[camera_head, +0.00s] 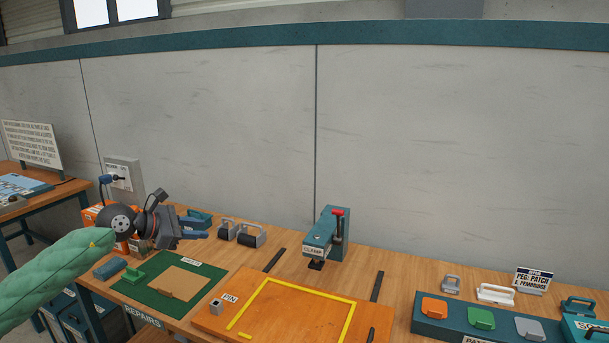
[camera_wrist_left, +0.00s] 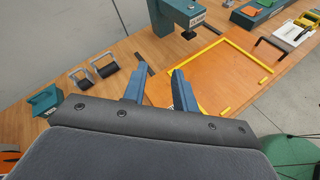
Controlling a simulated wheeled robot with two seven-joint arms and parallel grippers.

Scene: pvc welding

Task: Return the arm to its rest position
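My left arm comes in from the left in a green sleeve in the head view. Its gripper (camera_head: 198,234) is above the back left part of the workbench (camera_head: 230,263), pointing right. In the left wrist view the two blue fingers of the gripper (camera_wrist_left: 159,76) stand apart with nothing between them. Below and beyond them in that view lies the orange board with a yellow frame (camera_wrist_left: 205,72). My right arm and gripper are in neither view.
A clamp (camera_head: 321,238) stands upright at the bench's back middle. Two handled blocks (camera_head: 240,234) sit right of my left gripper. The green repairs mat (camera_head: 150,299) and orange board (camera_head: 210,322) lie in front. A teal tray (camera_head: 430,325) with colored pieces is at right.

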